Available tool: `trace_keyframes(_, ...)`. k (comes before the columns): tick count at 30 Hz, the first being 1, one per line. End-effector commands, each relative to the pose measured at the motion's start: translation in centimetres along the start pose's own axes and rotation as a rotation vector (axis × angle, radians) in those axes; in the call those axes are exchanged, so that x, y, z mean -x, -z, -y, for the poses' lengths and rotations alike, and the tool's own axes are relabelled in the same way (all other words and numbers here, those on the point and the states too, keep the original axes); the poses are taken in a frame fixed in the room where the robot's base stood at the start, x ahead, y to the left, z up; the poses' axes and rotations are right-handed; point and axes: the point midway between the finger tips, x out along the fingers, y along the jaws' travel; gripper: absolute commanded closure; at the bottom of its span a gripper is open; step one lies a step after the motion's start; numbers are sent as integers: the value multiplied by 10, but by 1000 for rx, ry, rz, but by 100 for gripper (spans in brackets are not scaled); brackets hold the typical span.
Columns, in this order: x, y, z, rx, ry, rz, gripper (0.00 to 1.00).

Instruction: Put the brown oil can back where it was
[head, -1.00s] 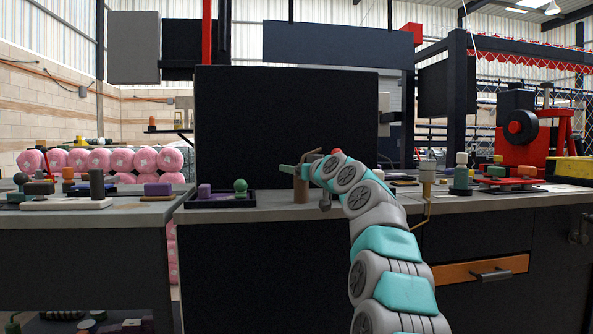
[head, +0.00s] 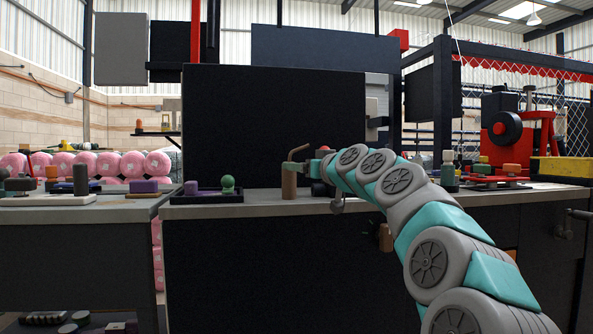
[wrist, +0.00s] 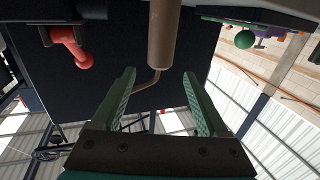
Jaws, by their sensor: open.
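The brown oil can (head: 289,183) stands upright on the grey workbench top (head: 255,209), in front of a large black panel, with its bent spout at the top. My gripper (head: 317,166) is just to the right of the can in the head view, partly hidden by my own arm. In the wrist view, where the scene looks upside down, the gripper (wrist: 159,74) is open and empty. The can (wrist: 163,35) lies beyond the fingertips, roughly in line with the gap, its far end cut off by the frame edge. It looks clear of both fingers.
A dark tray (head: 212,198) with a purple block and a green ball-topped piece (head: 228,185) sits left of the can. A red knobbed object (wrist: 72,42) shows in the wrist view. The black panel (head: 270,120) rises close behind. A red machine (head: 520,140) stands at the right.

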Motion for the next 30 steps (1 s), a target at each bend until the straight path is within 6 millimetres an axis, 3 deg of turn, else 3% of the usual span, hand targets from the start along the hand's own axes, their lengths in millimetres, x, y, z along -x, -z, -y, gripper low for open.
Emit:
trace_keyframes(9,20,-1,0,-1,-1,1,23)
trace_keyframes(20,23,-4,2,-3,5,13,23)
trace_keyframes(23,30,-19,13,-14,27,64,23)
trace_keyframes(26,45,-48,33,-31,60,159,23)
trace_keyframes(30,84,-113,67,-69,102,359,23)
